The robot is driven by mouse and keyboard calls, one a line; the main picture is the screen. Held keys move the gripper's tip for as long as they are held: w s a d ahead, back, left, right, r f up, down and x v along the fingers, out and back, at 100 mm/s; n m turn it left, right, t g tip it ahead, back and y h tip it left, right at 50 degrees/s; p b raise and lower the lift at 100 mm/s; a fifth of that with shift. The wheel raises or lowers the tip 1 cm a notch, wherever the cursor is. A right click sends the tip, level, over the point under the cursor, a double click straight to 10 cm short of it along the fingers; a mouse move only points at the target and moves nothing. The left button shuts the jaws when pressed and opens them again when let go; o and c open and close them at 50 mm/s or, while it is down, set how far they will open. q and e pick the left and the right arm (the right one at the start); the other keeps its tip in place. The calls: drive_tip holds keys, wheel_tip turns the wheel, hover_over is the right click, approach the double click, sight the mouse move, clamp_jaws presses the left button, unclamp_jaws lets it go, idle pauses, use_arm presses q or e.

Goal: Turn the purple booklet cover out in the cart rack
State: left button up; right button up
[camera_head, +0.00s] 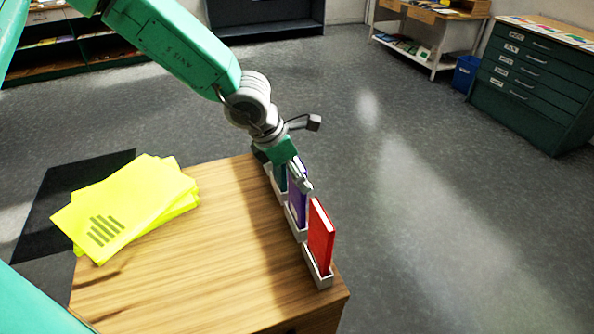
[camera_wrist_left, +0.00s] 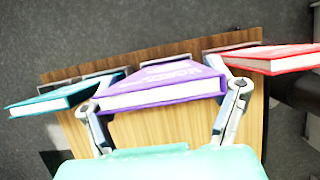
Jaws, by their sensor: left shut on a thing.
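The purple booklet (camera_head: 297,210) stands upright in the middle slot of the white rack (camera_head: 317,277) along the cart's right edge. In the left wrist view the purple booklet (camera_wrist_left: 165,92) shows its white page edge and part of a cover with pale lettering. My left gripper (camera_head: 303,180) reaches it from above. Its fingers (camera_wrist_left: 163,97) are at both ends of the booklet, shut on it. A red booklet (camera_head: 321,238) stands in the nearest slot and a teal booklet (camera_head: 280,178) in the farthest, partly hidden by my gripper. My right gripper is out of view.
A stack of yellow papers (camera_head: 130,205) lies on the left of the wooden cart top (camera_head: 200,265). The cart top between stack and rack is clear. Open floor lies right of the cart; a green drawer cabinet (camera_head: 535,85) and blue bin (camera_head: 466,73) stand far off.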

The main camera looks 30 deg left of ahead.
use_arm(q)
drive_tip(key=shift+f, duration=0.1)
drive_tip(key=shift+f+b, duration=0.9)
drive_tip(key=shift+f, duration=0.25)
drive_tip(key=o, duration=1.6)
drive_tip(key=shift+o, duration=0.2)
drive_tip(key=shift+r, duration=0.15)
drive_tip(key=v, duration=1.1)
drive_tip(key=shift+a+r, duration=0.2)
drive_tip(key=shift+r, duration=0.1)
drive_tip(key=shift+s, duration=0.1)
